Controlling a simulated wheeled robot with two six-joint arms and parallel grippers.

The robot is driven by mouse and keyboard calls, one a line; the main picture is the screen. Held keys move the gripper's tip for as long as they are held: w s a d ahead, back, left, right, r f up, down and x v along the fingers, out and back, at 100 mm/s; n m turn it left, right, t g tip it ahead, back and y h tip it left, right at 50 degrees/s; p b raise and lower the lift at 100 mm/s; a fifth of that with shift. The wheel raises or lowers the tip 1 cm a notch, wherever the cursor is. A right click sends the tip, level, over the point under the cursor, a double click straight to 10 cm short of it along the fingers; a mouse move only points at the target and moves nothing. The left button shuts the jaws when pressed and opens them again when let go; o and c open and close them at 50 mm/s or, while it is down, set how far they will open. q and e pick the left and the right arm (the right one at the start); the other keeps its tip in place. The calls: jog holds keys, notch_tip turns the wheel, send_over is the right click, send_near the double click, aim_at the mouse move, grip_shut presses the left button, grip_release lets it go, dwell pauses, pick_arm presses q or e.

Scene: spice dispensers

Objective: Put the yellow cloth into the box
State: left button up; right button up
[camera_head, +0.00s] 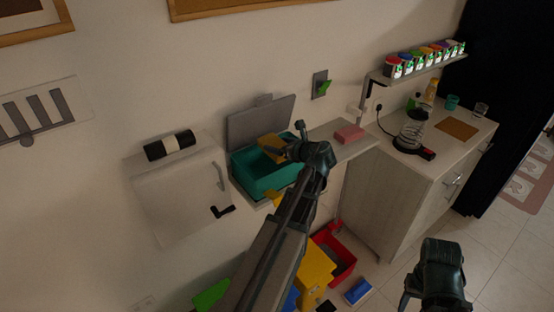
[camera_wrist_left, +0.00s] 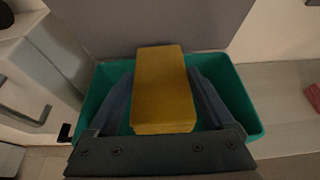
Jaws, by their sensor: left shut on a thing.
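The yellow cloth (camera_head: 271,145) is a folded block held over the open teal box (camera_head: 262,179). My left gripper (camera_head: 284,149) is shut on the cloth. In the left wrist view the cloth (camera_wrist_left: 163,88) sits between the two fingers, with the teal box (camera_wrist_left: 245,108) around and below it. I cannot tell whether the cloth touches the box's floor. The box's grey lid (camera_head: 259,121) stands open at the back. My right gripper (camera_head: 410,291) is low at the right, away from the box; its jaw state is unclear.
A pink block (camera_head: 349,133) lies on the shelf right of the box. A white cabinet (camera_head: 180,195) with a dark-and-white roll on top is to the left. A red crate (camera_head: 343,262) and a yellow bin (camera_head: 316,270) are on the floor below.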

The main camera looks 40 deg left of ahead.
pick_arm(q)
jog(key=shift+w+a+f+b, duration=0.1)
jog(key=shift+a+f+b, duration=0.05)
jog(key=shift+f+b, duration=0.65)
jog(key=shift+a+f+b, duration=0.15)
jog(key=shift+f+b, duration=0.65)
jog(key=shift+f, duration=0.1)
notch_tip(320, 180, down, 4)
jog(key=b, duration=0.4)
jog(key=shift+a, duration=0.2)
jog(key=shift+r, duration=0.2)
